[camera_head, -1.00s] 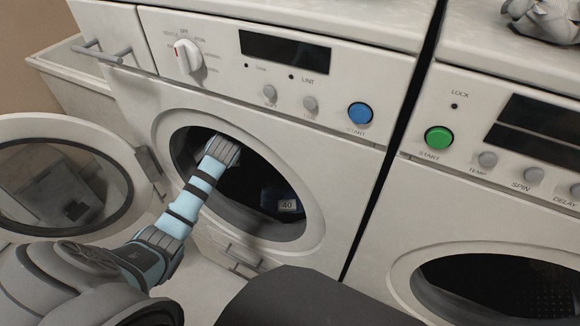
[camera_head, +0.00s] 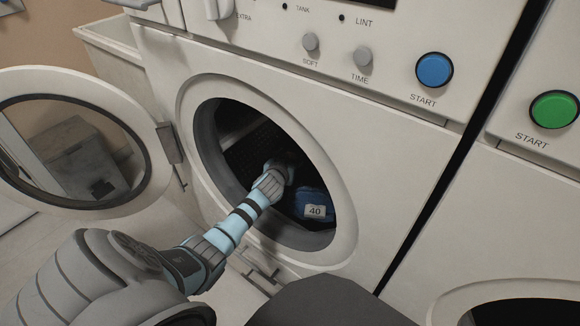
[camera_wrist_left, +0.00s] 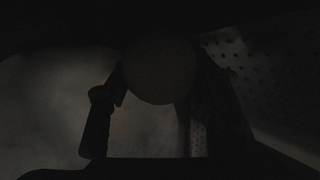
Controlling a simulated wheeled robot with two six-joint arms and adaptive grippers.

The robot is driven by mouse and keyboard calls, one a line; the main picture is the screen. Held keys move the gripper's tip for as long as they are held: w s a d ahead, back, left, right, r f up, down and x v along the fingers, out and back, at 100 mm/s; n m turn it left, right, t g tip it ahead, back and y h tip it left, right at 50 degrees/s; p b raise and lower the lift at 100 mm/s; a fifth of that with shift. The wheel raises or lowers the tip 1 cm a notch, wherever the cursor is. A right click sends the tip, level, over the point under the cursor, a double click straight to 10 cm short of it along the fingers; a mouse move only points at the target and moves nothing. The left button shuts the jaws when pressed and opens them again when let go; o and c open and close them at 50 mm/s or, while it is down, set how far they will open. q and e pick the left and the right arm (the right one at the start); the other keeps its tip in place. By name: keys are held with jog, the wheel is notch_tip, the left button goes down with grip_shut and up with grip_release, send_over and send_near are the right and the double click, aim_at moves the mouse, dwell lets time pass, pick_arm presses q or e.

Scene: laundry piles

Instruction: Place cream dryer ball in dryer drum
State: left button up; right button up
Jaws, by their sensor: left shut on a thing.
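The dryer drum (camera_head: 245,150) is open at the front, and its inside is dark. My left arm reaches through the round opening. My left gripper (camera_head: 287,168) is inside the drum, and its fingers are hard to make out in the head view. In the very dark left wrist view, a round ball (camera_wrist_left: 160,70) sits between the left gripper's fingers, which are shut on it. Its colour is too dark to tell. A perforated drum wall (camera_wrist_left: 240,60) shows right of the ball. My right gripper is out of view.
A blue item (camera_head: 312,199) with a white "40" tag lies in the drum, right of the left gripper. The round dryer door (camera_head: 150,130) stands open at left. A second machine with a green start button (camera_head: 554,109) stands at right.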

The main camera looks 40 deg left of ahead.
pick_arm(q)
jog(key=shift+f, duration=0.45)
jog(key=shift+r, duration=0.15)
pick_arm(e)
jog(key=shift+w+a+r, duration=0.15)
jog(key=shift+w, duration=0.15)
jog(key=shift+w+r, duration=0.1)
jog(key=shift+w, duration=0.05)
pick_arm(q)
jog(key=o, duration=1.1)
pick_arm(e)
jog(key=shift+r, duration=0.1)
